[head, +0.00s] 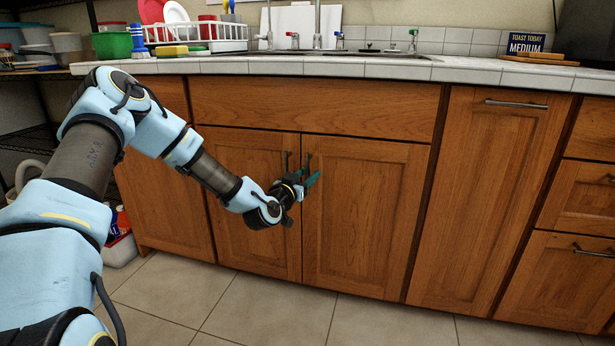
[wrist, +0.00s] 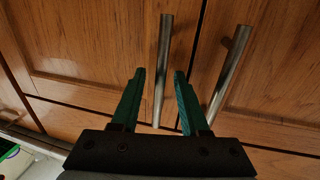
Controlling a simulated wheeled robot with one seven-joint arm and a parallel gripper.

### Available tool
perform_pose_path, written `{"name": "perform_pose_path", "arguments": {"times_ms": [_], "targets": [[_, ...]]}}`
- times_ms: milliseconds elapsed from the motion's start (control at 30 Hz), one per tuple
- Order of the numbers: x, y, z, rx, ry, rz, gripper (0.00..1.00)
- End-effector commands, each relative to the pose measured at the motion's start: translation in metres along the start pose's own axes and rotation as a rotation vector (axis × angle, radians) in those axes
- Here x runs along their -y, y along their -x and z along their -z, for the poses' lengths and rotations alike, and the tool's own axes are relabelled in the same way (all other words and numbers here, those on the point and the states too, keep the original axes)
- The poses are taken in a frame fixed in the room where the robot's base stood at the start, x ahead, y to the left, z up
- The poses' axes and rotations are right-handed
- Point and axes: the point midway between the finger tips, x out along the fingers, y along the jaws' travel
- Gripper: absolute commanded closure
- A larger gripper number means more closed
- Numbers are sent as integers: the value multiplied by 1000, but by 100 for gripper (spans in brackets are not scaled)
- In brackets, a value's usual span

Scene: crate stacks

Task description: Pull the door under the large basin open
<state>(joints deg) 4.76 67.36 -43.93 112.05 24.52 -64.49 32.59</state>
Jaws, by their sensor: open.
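Two wooden doors stand side by side under the sink, a left door (head: 250,220) and a right door (head: 365,215). Both look shut. Each has an upright metal bar handle near their shared edge. My gripper (head: 313,181) is at the right door's handle (head: 308,160). In the wrist view, the open green fingers (wrist: 160,75) appear on either side of one handle (wrist: 163,65), with gaps to both. The other handle (wrist: 230,75) is outside the fingers. I cannot tell how deep the fingers reach around the bar. The basins (head: 345,52) are mostly hidden by the counter edge.
The counter (head: 330,68) overhangs the doors, with a dish rack (head: 215,35) on it. A tall cabinet door (head: 490,200) and drawers (head: 585,195) are to the right. The tiled floor (head: 270,310) before the doors looks clear.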

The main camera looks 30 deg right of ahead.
Motion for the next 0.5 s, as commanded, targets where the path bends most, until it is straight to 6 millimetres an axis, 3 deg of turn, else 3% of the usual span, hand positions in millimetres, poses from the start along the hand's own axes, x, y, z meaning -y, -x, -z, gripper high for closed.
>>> {"name": "perform_pose_path", "arguments": {"times_ms": [100, 500], "targets": [[0, 0, 0, 0, 0, 0, 56], [0, 0, 0, 0, 0, 0, 100]]}}
